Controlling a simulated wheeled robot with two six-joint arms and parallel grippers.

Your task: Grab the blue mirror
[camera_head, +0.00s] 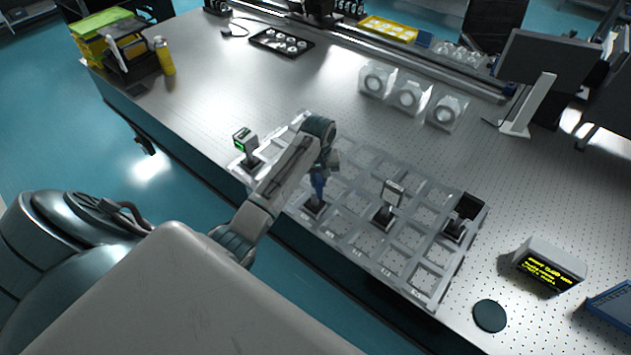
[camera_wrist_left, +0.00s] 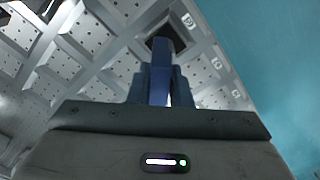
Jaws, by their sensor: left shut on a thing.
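The blue mirror (camera_wrist_left: 160,68) stands in the middle of the left wrist view, between the two fingers of my left gripper (camera_wrist_left: 151,85). My left gripper is shut on it. In the head view the left gripper (camera_head: 321,172) is above the grid rack, and the blue mirror (camera_head: 317,186) shows below it, upright over a dark square base (camera_head: 315,207) in a front-row compartment. The gripper and arm hide the mirror's upper part. I cannot tell whether the base is still resting in the rack. My right gripper is not in view.
The grey grid rack (camera_head: 345,240) lies along the table's front edge. Other mounted parts stand in it: a green-lit one (camera_head: 244,143), a framed plate (camera_head: 391,194) and a black one (camera_head: 466,209). A display box (camera_head: 548,265) and a dark disc (camera_head: 489,316) are to the right.

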